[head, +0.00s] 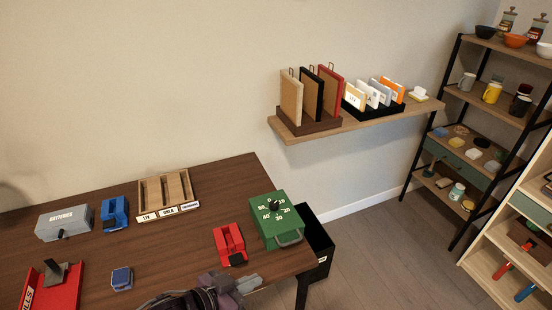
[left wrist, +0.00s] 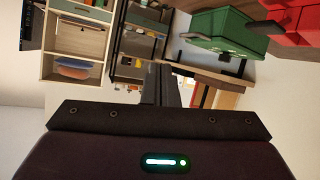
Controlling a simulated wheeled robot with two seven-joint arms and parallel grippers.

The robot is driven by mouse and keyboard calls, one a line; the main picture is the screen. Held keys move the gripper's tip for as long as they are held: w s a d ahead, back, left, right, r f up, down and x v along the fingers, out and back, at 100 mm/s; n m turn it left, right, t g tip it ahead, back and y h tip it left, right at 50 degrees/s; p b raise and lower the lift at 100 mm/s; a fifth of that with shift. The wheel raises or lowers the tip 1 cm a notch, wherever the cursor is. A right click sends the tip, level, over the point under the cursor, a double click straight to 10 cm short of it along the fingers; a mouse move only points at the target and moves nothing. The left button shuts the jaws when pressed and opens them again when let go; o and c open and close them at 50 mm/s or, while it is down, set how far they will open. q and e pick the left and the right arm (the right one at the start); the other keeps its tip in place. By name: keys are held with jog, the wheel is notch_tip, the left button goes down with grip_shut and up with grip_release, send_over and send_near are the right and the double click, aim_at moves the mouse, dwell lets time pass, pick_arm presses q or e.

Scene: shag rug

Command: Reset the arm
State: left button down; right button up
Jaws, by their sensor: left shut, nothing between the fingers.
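My left arm comes in at the bottom of the head view, and my left gripper (head: 248,284) is over the front edge of the dark wooden table. Its fingers are together with nothing between them. In the left wrist view the closed fingers (left wrist: 160,88) point up the picture, and no object touches them. The green box with a dial (head: 275,220) stands on the table beyond the gripper. The red device (head: 229,244) is just behind the gripper, apart from it. My right gripper is in neither view.
The table (head: 100,250) also holds a wooden tray (head: 165,192), a blue device (head: 115,212), a grey box (head: 64,222) and a red holder (head: 52,288). A black bin (head: 316,243) stands beside the table. A wall shelf (head: 360,122) holds boards. Floor is free at right.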

pick_arm(q)
jog(key=s+a+n+g+y, duration=0.55)
jog(key=s+a+y, duration=0.45)
jog(key=a, duration=0.3)
notch_tip(320, 180, down, 27)
jog(key=s, duration=0.2)
jog(key=s+a+f+g, duration=0.1)
jog(key=s+a+f, duration=0.1)
jog(key=s+f, duration=0.8)
jog(key=s+a+f+g, duration=0.1)
jog(key=s+a+f, duration=0.1)
jog(key=s+f, duration=0.8)
jog(key=shift+f, duration=0.25)
